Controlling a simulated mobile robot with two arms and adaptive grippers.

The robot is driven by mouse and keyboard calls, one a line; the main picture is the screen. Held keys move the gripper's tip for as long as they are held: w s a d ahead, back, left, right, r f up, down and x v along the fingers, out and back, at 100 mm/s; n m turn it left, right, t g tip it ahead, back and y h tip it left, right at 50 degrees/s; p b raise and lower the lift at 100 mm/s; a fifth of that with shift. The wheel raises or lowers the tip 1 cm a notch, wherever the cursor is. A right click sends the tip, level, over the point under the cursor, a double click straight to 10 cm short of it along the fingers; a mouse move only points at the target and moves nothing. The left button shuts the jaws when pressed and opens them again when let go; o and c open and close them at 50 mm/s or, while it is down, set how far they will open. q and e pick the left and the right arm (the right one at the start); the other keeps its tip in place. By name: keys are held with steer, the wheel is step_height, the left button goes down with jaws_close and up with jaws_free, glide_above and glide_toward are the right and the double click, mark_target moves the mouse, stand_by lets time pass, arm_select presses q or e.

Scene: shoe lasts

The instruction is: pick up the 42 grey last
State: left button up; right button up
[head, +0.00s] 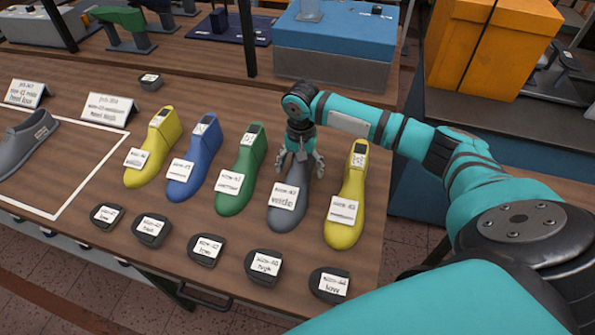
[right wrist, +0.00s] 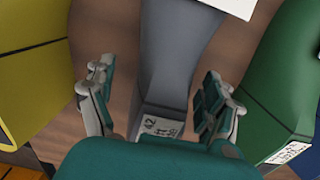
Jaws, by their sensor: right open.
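The grey last (head: 289,217) stands on the wooden table between a green last and a yellow last, with a white card on its front that reads "wide". In the right wrist view the grey last (right wrist: 178,65) runs between my fingers, and a label at its heel end reads 42. My right gripper (head: 301,162) is open above the heel end, one finger on each side. In the wrist view the open right gripper (right wrist: 153,100) shows a gap between each finger and the last. The arm hides part of the heel in the head view. My left gripper is not in view.
The green last (head: 239,180) and yellow last (head: 345,215) stand close on either side. A blue last (head: 197,160) and another yellow last (head: 156,152) are further left. Several dark labelled pucks (head: 206,250) line the front edge. Another grey last (head: 22,152) lies in a white outline at left.

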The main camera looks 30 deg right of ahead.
step_height(320, 180, down, 2)
steer(key=shift+r, duration=0.1)
jaws_close()
stand_by(0.6)
